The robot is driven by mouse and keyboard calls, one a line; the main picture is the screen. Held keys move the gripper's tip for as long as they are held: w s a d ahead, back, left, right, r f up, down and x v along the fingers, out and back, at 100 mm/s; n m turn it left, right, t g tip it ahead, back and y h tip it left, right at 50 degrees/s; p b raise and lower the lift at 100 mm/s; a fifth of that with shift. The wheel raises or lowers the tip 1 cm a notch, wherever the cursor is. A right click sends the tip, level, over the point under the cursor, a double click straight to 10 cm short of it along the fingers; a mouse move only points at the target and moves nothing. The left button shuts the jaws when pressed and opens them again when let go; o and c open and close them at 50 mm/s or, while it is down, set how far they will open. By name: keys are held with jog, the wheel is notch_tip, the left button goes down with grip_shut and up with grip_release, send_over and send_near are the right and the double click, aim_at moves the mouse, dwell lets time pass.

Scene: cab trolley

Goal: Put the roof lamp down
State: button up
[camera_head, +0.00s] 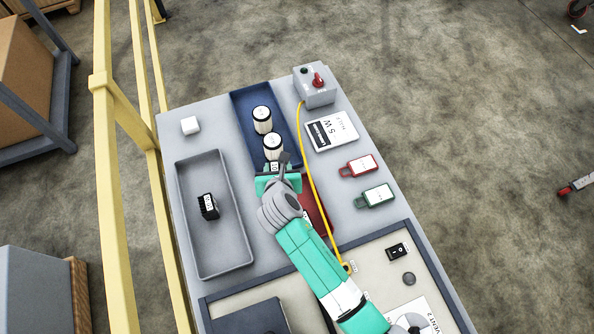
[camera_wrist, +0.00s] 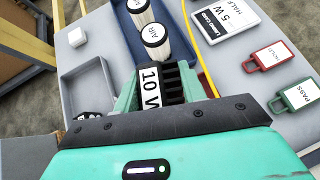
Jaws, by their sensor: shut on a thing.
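The roof lamp, a black finned block with a white label reading "10" and a partly hidden letter, is between my fingers in the wrist view (camera_wrist: 150,88). Only a little of the lamp (camera_head: 274,167) shows in the head view. My gripper (camera_head: 276,175) is shut on it, with teal fingers on both sides. The lamp is in front of two white "AIR" canisters (camera_head: 273,146) in the blue tray (camera_head: 246,104), over or near that tray's near end. Its height above the surface cannot be told. Another black finned block (camera_head: 208,206) lies in the grey tray (camera_head: 232,253).
A yellow cable (camera_head: 304,140) runs from the grey switch box (camera_head: 314,90) past my gripper's right. A red tray (camera_head: 313,214) is partly under my arm. A "5 W HALF" card (camera_head: 331,131), red tag (camera_head: 361,166) and green tag (camera_head: 376,196) lie right. A yellow rail (camera_head: 104,150) stands left.

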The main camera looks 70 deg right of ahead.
jog(key=s+d+f+m+g+b, duration=0.1)
jog(key=s+d+f+b, duration=0.1)
jog(key=s+d+f, duration=0.3)
jog(key=f+b, duration=0.1)
jog(key=f, duration=0.2)
jog(key=f+b, duration=0.1)
jog(key=f, duration=0.2)
jog(key=f+b, duration=0.1)
jog(key=f, duration=0.2)
jog(key=shift+w+a+f, duration=0.15)
jog(key=shift+a+f, duration=0.15)
jog(key=shift+f, duration=0.1)
jog(key=shift+r, duration=0.1)
jog(key=o, duration=1.1)
